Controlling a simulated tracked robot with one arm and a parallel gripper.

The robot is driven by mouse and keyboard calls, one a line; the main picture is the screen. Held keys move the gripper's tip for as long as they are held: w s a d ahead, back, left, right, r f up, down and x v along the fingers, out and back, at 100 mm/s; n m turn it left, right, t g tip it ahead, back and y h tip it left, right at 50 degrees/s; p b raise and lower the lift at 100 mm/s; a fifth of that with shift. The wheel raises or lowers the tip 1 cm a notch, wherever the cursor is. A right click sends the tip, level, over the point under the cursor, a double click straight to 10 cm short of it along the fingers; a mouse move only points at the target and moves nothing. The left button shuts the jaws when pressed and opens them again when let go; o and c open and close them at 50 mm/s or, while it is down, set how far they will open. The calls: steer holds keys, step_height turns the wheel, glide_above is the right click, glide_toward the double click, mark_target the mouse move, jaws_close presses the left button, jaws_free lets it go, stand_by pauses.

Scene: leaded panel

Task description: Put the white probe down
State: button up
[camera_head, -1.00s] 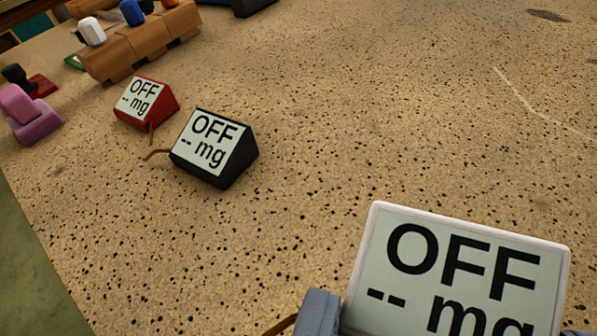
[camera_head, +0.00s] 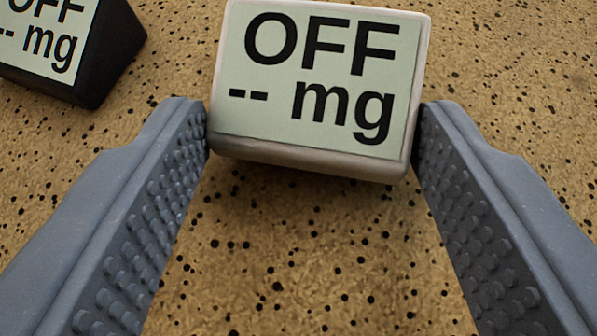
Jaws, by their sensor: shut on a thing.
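The white probe (camera_head: 315,158) is a white-cased block with a pale green screen reading "OFF -- mg", at the top middle of the head camera view. My gripper (camera_head: 314,140) is shut on it, one grey studded finger against its left side and one against its right side. The probe sits at the fingertips, slightly tilted, with its screen facing me. A dark shade lies on the surface just below it. I cannot tell whether its underside touches the surface.
A black probe (camera_head: 112,55) with the same "OFF -- mg" screen stands at the upper left, partly cut off, a short gap from the left finger. The speckled tan surface (camera_head: 300,270) is bare below and right of the white probe.

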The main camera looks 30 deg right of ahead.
steer(key=shift+f, duration=0.2)
steer(key=o, duration=1)
steer(key=shift+f+b, duration=0.15)
steer(key=shift+b, duration=0.25)
steer(key=p+v, duration=0.1)
steer(key=v, duration=0.5)
steer(key=p+v, duration=0.1)
steer(key=v, duration=0.5)
steer(key=shift+d+r, duration=0.1)
steer(key=shift+r, duration=0.45)
steer(key=shift+s+a+r, duration=0.25)
steer(key=shift+s+r, duration=0.05)
steer(key=shift+s, duration=0.35)
